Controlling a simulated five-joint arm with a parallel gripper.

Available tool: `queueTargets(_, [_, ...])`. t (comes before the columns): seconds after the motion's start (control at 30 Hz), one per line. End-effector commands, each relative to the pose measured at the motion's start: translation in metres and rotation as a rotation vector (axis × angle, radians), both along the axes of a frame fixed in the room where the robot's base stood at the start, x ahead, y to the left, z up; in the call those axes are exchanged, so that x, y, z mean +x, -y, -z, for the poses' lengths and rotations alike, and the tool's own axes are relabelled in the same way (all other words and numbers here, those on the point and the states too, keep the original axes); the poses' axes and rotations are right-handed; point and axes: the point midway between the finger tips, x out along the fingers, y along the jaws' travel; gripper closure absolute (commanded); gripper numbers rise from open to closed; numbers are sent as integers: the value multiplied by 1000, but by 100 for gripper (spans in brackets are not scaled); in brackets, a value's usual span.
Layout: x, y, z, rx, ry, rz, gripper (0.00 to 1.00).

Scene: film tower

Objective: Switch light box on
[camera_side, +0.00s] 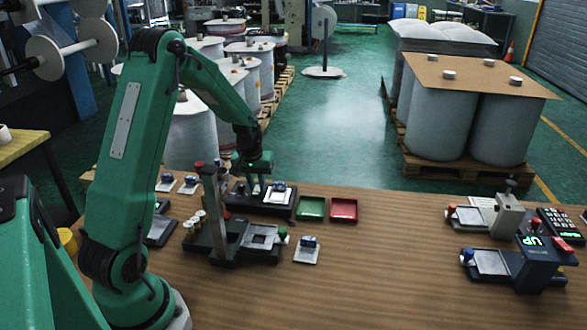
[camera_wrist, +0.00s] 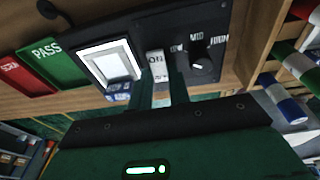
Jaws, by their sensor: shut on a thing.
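The light box (camera_side: 243,204) is a low black box on the wooden bench in the side view. Its black panel (camera_wrist: 180,22) shows in the wrist view, with a round knob and white lettering. A square slide (camera_wrist: 108,62) with a bright white border and a blue clip lies on the box; I cannot tell whether the window beneath is lit. A pale switch (camera_wrist: 155,63) marked ON stands right of the slide. My gripper (camera_wrist: 161,92) is shut on the switch, a finger on each side, partly hiding its lower end. In the side view, my gripper (camera_side: 257,188) is over the box.
A green PASS tray (camera_side: 311,208) and a red tray (camera_side: 343,210) sit right of the box. A dark fixture with a grey post (camera_side: 211,205) stands close in front. Another slide (camera_side: 307,250) lies nearer. The bench's middle right is clear.

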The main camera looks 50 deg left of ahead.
Motion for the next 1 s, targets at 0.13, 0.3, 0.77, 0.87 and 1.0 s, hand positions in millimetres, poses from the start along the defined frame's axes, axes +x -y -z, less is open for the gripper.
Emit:
queueTargets(0.13, [0,3,-1,33,54,7,100])
queueTargets(0.3, [-1,4,0,56,92,11,100])
queueTargets(0.77, [0,5,0,60,96,13,60])
queueTargets(0.87, [-1,4,0,59,97,11,60])
queueTargets(1.0, [-1,4,0,59,95,10,60])
